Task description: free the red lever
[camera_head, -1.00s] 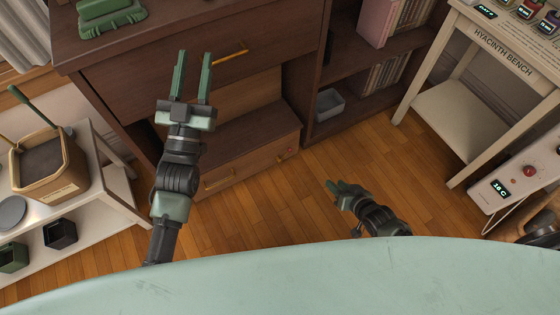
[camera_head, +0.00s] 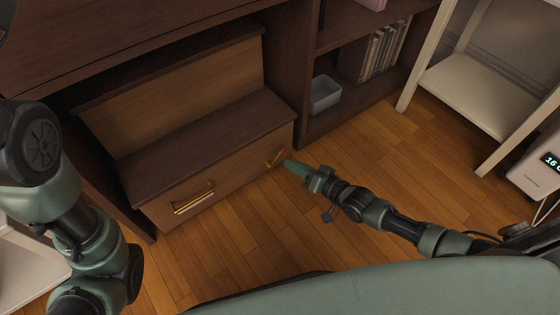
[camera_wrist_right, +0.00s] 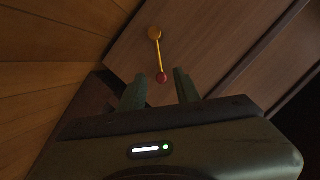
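The red lever (camera_head: 275,158) is on the front of the low wooden drawer, near its right end. In the right wrist view its thin brass arm runs from a round brass pivot (camera_wrist_right: 155,33) to a red knob (camera_wrist_right: 162,78). My right gripper (camera_head: 289,164) is close to the lever in the head view. In the right wrist view the right gripper (camera_wrist_right: 159,74) is open, with the red knob showing between its two green fingers. I cannot tell whether they touch. My left arm is at the left edge of the head view; its gripper is outside the frame.
The low drawer front (camera_head: 232,177) has a brass handle (camera_head: 193,199). A shelf with books (camera_head: 384,50) and a grey bin (camera_head: 324,94) stands to the right. A white bench (camera_head: 470,90) is farther right. Wooden floor (camera_head: 385,150) is clear between them.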

